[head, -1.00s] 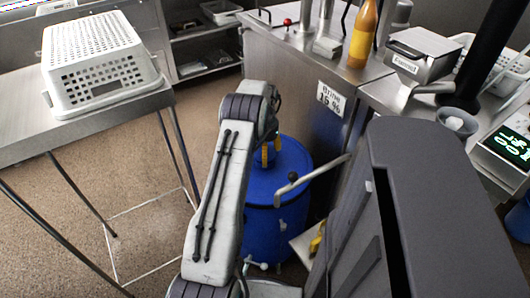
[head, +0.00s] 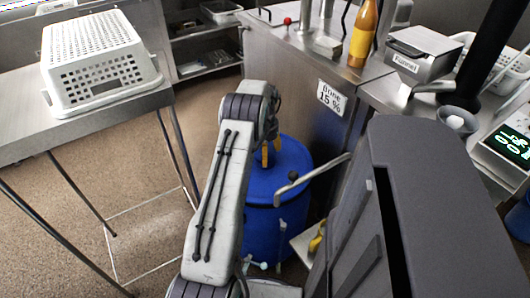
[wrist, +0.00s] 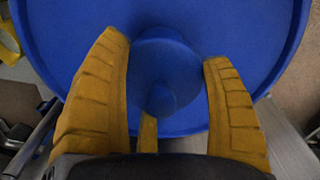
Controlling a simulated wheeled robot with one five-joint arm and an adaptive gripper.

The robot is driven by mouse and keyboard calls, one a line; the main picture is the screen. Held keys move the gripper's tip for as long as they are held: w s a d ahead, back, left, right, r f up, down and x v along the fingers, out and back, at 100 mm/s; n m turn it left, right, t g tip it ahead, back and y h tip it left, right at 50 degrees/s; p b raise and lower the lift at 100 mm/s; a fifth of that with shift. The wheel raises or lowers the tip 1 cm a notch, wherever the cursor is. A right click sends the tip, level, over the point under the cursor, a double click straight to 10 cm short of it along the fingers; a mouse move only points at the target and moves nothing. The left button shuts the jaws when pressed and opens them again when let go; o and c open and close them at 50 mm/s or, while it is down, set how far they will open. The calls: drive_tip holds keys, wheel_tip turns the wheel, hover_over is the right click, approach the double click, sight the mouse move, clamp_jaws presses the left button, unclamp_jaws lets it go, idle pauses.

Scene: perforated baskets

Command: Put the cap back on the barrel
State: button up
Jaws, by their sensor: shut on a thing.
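The blue barrel (head: 262,190) stands on the floor against the steel counter, partly hidden behind my arm. My gripper (head: 270,154) reaches down over its top, with yellow fingers showing in the head view. In the wrist view, my gripper (wrist: 167,85) has its yellow fingers on either side of a round blue cap (wrist: 163,65) with a raised middle, and is shut on it. The barrel's wide blue top (wrist: 250,35) spreads behind the cap. I cannot tell whether the cap is seated or held just above the barrel. The head view hides the cap.
The steel counter (head: 285,65) carries a "Brine 15 %" sign (head: 331,97). A white perforated basket (head: 98,65) rests on the left table (head: 25,125). Open floor (head: 150,190) lies left of my arm.

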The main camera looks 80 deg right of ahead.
drive_tip(key=o, duration=1.2)
drive_tip(key=shift+c, duration=0.2)
drive_tip(key=shift+r, duration=0.15)
drive_tip(key=shift+r+p, duration=2.25)
drive_tip(key=shift+r, duration=1.1)
clamp_jaws()
